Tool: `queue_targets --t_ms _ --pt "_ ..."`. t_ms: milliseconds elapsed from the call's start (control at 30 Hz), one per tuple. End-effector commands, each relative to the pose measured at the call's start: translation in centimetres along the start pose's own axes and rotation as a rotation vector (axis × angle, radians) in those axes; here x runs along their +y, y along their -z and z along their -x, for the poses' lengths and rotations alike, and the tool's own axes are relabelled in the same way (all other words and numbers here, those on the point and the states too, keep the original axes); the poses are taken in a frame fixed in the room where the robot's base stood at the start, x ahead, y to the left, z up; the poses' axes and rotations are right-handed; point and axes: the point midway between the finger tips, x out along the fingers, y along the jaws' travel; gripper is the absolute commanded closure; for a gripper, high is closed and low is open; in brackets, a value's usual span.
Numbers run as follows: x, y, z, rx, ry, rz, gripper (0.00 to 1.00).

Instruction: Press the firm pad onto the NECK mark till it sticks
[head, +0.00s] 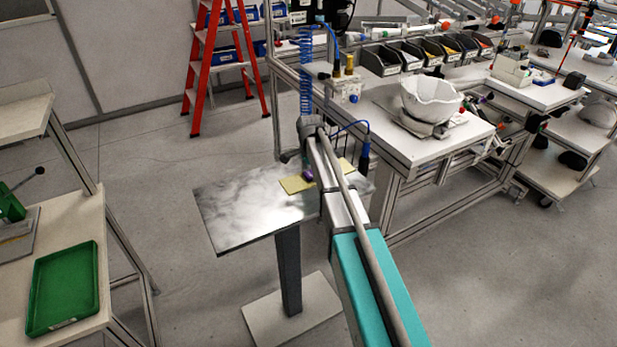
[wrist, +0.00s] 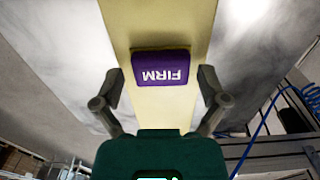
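The purple pad (wrist: 161,68) reads FIRM in white, upside down in the wrist view. It is on a pale yellow strip (wrist: 160,112), with a shiny metal-topped stand behind. In the head view the pad (head: 308,174) is a small purple spot on the strip (head: 293,184), beside my arm. My gripper (wrist: 160,78) is open, one finger on each side of the pad with small gaps. My arm hides the gripper in the head view. A white helmet shell (head: 431,100) sits on the workbench at right. No NECK mark is legible on it.
The metal stand top (head: 228,220) is otherwise mostly bare. The workbench (head: 385,125) carries parts bins (head: 420,55) and a pneumatic fitting with blue hoses (head: 347,88). A green tray (head: 64,287) lies on the left table. A red ladder (head: 208,60) stands behind. Floor between them is clear.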

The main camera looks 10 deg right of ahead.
Motion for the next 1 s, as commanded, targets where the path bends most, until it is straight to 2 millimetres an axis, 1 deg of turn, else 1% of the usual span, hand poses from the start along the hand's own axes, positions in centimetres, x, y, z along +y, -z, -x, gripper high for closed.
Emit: queue_targets --t_ms 33,133,167,667,867,1000 --pt "0.0 0.0 0.0 0.000 0.000 0.000 0.28" --pt "0.0 0.0 0.0 0.000 0.000 0.000 0.46" --pt "0.0 0.0 0.0 0.000 0.000 0.000 0.48" --pt "0.0 0.0 0.3 0.000 -0.001 0.000 0.49" --pt "0.0 0.0 1.2 0.000 0.000 0.000 0.49" --pt "0.0 0.0 2.3 0.000 0.000 0.000 0.49"
